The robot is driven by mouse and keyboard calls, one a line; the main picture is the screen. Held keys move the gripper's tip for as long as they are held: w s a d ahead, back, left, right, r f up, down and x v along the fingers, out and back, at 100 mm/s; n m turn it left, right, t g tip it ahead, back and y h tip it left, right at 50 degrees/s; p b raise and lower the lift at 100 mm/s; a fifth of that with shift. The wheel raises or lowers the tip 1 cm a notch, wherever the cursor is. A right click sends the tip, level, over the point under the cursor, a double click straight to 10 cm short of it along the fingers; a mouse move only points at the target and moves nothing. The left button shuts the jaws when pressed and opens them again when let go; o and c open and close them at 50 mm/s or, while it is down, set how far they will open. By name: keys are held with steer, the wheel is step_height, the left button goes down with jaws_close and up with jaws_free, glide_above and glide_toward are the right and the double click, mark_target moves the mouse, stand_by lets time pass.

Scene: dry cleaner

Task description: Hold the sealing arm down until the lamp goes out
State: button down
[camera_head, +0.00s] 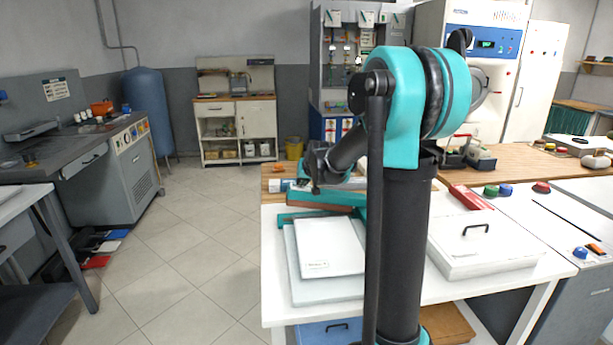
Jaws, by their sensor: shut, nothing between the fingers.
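A teal bar with a brownish lower edge, which looks like the sealing arm (328,199), lies across the back left of the white table. A lower teal strip (287,217) shows beneath its left end; the gap between them is hard to judge. My gripper (315,188) is dark, points down and is shut and empty. Its tips are over or at the left part of the teal bar; I cannot tell whether they touch it. I cannot make out a lamp.
Pale flat packages (330,247) lie in front of the bar on the white table (282,316). A white lidded box (484,246) with a black handle and a red object (472,198) are right of my arm.

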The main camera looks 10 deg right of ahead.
mark_target(295, 188)
steer(key=shift+n+h, duration=0.3)
steer(key=shift+h, duration=0.2)
steer(key=f, duration=0.2)
steer(key=a+f, duration=0.2)
steer(key=f, duration=0.1)
steer(key=shift+f, duration=0.3)
steer(key=shift+s+a+f, duration=0.1)
steer(key=shift+s+f, duration=0.15)
steer(key=shift+a, duration=0.2)
stand_by(0.3)
steer(key=shift+w+r, duration=0.15)
steer(key=shift+r, duration=0.35)
step_height(295, 188, up, 3)
steer(key=v, duration=1)
steer(key=shift+r, duration=0.35)
